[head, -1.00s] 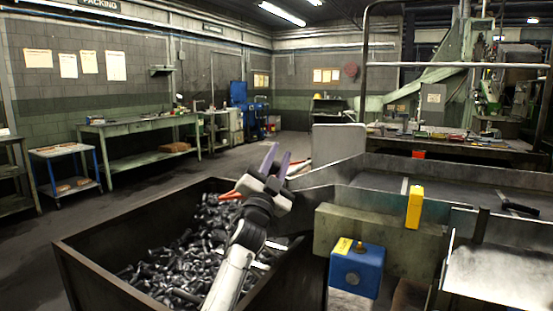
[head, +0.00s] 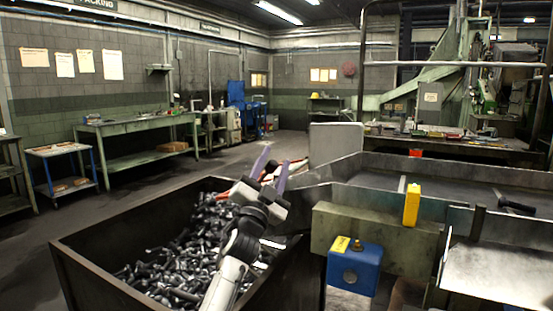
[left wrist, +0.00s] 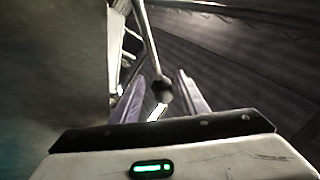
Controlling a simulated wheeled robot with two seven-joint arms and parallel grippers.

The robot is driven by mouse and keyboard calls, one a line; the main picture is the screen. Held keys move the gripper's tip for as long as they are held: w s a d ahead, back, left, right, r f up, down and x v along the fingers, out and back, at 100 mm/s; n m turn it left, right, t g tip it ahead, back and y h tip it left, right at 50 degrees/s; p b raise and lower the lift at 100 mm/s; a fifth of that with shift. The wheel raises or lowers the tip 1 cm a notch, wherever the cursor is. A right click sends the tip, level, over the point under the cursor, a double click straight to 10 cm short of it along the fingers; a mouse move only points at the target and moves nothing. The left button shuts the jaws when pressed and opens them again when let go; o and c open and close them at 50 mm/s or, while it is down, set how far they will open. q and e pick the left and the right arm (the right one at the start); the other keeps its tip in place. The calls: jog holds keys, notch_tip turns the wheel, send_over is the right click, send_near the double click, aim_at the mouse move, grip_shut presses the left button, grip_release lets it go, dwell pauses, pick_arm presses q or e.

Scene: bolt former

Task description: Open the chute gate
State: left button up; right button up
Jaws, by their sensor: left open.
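My left gripper (head: 273,172) is over the far right part of the bolt bin, with its two purple fingers apart and pointing up and away. In the left wrist view a pale rod with a dark rounded end (left wrist: 163,90) shows between the open fingers (left wrist: 160,98); I cannot tell whether they touch it. It may be the gate's handle. A metal chute (head: 315,192) runs from the trough at the right toward the bin. An upright grey plate (head: 337,145) stands behind it; I cannot tell whether it is the gate. My right gripper is not in view.
The dark bin (head: 110,272) holds many bolts (head: 190,245). A blue box (head: 354,270) and a yellow block (head: 412,205) are on the beam (head: 335,228) at the right. A bench (head: 130,126) stands far left, with open floor before it.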

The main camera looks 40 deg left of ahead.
pick_arm(q)
jog(key=v, duration=0.7)
jog(key=shift+s+f, duration=0.1)
jog(key=shift+f, duration=0.05)
jog(key=shift+s+d+f, duration=0.1)
jog(key=shift+s+d, duration=0.05)
jog(key=shift+s, duration=0.1)
